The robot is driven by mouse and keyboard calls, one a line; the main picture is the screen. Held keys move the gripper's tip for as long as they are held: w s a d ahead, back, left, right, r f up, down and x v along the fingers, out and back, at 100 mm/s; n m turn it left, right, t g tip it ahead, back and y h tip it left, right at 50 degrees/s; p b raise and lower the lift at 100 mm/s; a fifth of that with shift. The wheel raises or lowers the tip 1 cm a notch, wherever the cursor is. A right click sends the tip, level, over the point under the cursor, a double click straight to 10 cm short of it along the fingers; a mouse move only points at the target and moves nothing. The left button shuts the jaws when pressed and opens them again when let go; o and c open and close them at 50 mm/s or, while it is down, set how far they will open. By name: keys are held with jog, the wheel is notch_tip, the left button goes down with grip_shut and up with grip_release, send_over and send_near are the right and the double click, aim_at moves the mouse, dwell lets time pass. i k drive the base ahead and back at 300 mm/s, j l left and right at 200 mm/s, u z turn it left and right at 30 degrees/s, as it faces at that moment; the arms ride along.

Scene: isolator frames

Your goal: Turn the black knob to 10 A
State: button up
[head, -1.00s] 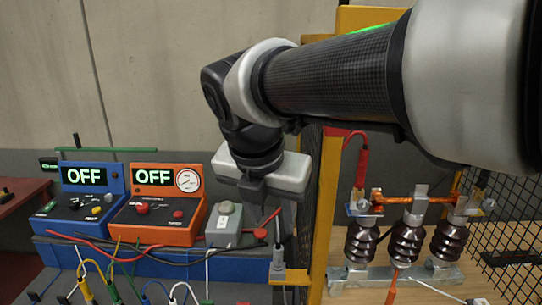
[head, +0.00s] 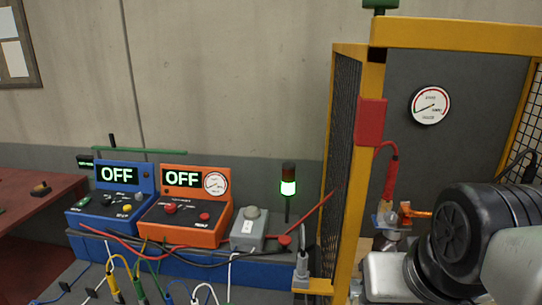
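A blue box (head: 76,216) stands at the left with a lit display (head: 117,174) reading OFF. Its sloped top carries a small dark knob (head: 106,201) and other small controls; the markings are too small to read, so I cannot tell the knob's setting. Next to it is an orange box (head: 160,226) with an OFF display, a dial gauge and red knobs. My gripper (head: 388,277) is at the lower right, far from both boxes and beyond the yellow post.
A grey box (head: 247,232), a lit green lamp (head: 288,187) and coloured cables lie right of the boxes. A yellow frame (head: 371,150) with mesh stands between them and my arm. A red lead (head: 390,180) hangs inside it. A wall gauge (head: 430,105) is behind.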

aim_at(106, 202)
jog(key=k+u, duration=0.1)
jog(key=u, duration=0.35)
jog(key=k+j+u, duration=0.1)
jog(key=u, duration=0.4)
jog(key=k+j+u, duration=0.1)
jog(key=u, duration=0.35)
jog(key=j+u, duration=0.1)
jog(key=u, duration=0.35)
jog(key=i+j+u, duration=0.2)
jog(key=u, duration=0.3)
jog(key=i+u, duration=0.45)
jog(key=i, duration=1.6)
jog(key=i+j+z, duration=0.1)
jog(key=i, duration=1.5)
jog(key=z, duration=0.4)
jog(key=i+j+z, duration=0.1)
jog(key=z, duration=0.3)
jog(key=i+z, duration=0.1)
jog(key=z, duration=0.3)
jog(key=j+z, duration=0.15)
jog(key=z, duration=0.25)
jog(key=l+z, duration=0.1)
jog(key=z, duration=0.8)
jog(key=i+z, duration=0.15)
jog(key=z, duration=0.35)
jog(key=l+z, duration=0.1)
jog(key=z, duration=0.35)
jog(key=i, duration=0.05)
